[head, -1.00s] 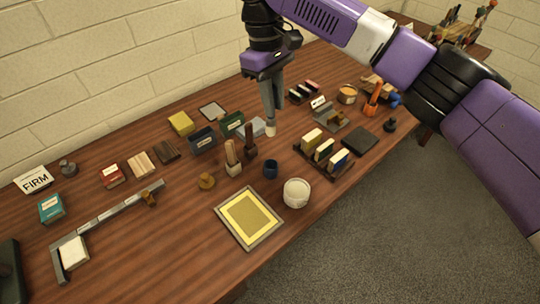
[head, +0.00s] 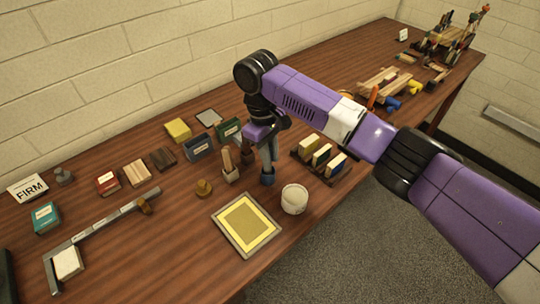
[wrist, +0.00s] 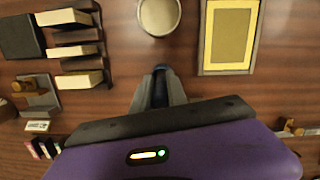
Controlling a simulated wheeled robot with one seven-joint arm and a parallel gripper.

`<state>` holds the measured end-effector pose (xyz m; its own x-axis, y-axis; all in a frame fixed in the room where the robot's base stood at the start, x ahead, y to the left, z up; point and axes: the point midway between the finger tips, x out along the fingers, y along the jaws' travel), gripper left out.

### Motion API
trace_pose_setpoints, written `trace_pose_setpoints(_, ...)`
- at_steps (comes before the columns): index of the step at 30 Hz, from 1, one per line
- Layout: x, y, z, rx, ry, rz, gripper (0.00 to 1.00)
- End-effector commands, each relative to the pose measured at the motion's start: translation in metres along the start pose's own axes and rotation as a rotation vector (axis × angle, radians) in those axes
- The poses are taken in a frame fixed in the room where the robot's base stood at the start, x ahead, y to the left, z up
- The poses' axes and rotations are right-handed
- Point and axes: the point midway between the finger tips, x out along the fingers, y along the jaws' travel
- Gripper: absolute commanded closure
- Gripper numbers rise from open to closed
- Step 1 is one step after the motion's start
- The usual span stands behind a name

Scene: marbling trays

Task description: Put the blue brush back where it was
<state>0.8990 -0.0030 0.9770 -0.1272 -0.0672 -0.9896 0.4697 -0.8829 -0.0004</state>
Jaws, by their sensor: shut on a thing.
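A white tub (head: 294,200) stands close to the right of the cup. A yellow framed tray (head: 219,211) lies in front. A holder with a tan handle (head: 230,174) is close on the left. A dark rack with blocks (head: 326,178) is farther right.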

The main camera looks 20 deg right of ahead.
Motion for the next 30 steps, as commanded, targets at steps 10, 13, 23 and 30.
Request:
trace_pose_setpoints(10, 0.004, 0.000, -0.001, 0.000, 0.000, 0.000, 1.00)
trace_pose_setpoints(13, 0.006, 0.000, -0.001, 0.000, 0.000, 0.000, 0.78)
trace_pose_setpoints(23, 0.005, 0.000, -0.001, 0.000, 0.000, 0.000, 0.60)
trace_pose_setpoints(30, -0.007, 0.000, -0.002, 0.000, 0.003, 0.001, 0.60)
